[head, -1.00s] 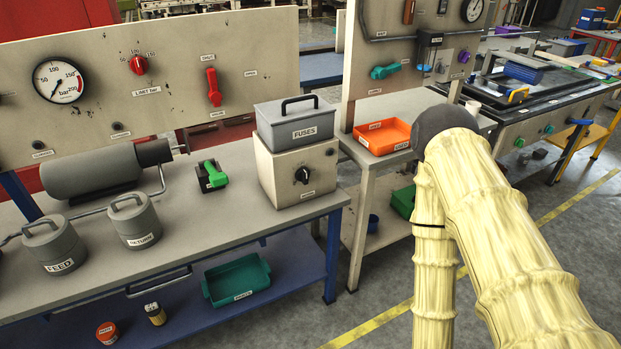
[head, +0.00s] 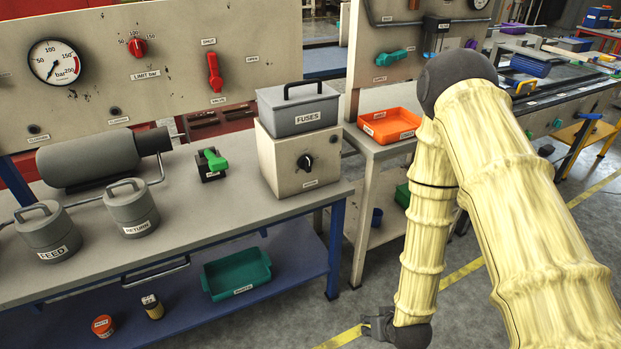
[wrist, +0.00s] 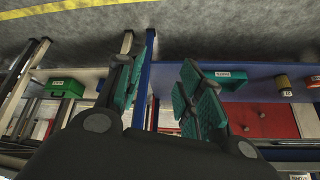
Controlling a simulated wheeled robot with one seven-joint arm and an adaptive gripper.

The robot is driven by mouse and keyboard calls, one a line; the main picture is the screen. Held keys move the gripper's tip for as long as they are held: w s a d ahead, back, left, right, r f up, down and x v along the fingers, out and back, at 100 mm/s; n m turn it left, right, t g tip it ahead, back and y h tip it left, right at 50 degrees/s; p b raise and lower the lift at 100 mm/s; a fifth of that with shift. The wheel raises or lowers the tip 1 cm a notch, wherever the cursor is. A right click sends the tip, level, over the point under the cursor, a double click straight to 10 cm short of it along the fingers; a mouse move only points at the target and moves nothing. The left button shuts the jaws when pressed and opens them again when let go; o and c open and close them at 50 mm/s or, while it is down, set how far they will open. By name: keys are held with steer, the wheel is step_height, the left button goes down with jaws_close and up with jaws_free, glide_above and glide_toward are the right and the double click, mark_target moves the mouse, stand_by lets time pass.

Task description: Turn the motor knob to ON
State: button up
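The motor knob (head: 305,162) is a black rotary knob on the front of a beige box (head: 280,176) on the bench in the head view. A white mark shows on its face, but its setting and the small label below are too small to read. My gripper (head: 371,326) hangs low in front of the bench, right of and well below the knob, apart from it. In the wrist view my gripper (wrist: 163,82) is open, with teal pads spread and nothing between them. The knob is not seen in the wrist view.
A grey FUSES case (head: 300,108) stands on the box. A green-handled switch (head: 212,164) and the RETURN canister (head: 131,208) sit to its left. An orange tray (head: 390,125) is on the right-hand bench. The lower blue shelf (head: 190,300) holds a teal bin (head: 236,274).

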steer(key=w+a+r+t+y+b, duration=0.1)
steer(key=w+a+r+t, duration=0.1)
steer(key=w, duration=0.4)
steer(key=w+a+r+t+b, duration=0.1)
steer(key=w+a+r+b, duration=0.1)
steer(key=w, duration=0.4)
steer(key=n+t+y+b, duration=0.4)
steer(key=t+y+b, duration=0.1)
steer(key=t+b, duration=0.15)
glide_toward(309, 166)
steer(key=shift+t, duration=0.25)
steer(key=x, duration=0.8)
steer(key=shift+w+a+f, duration=0.15)
steer(key=shift+w+a, duration=0.05)
steer(key=shift+w, duration=0.15)
jaws_close()
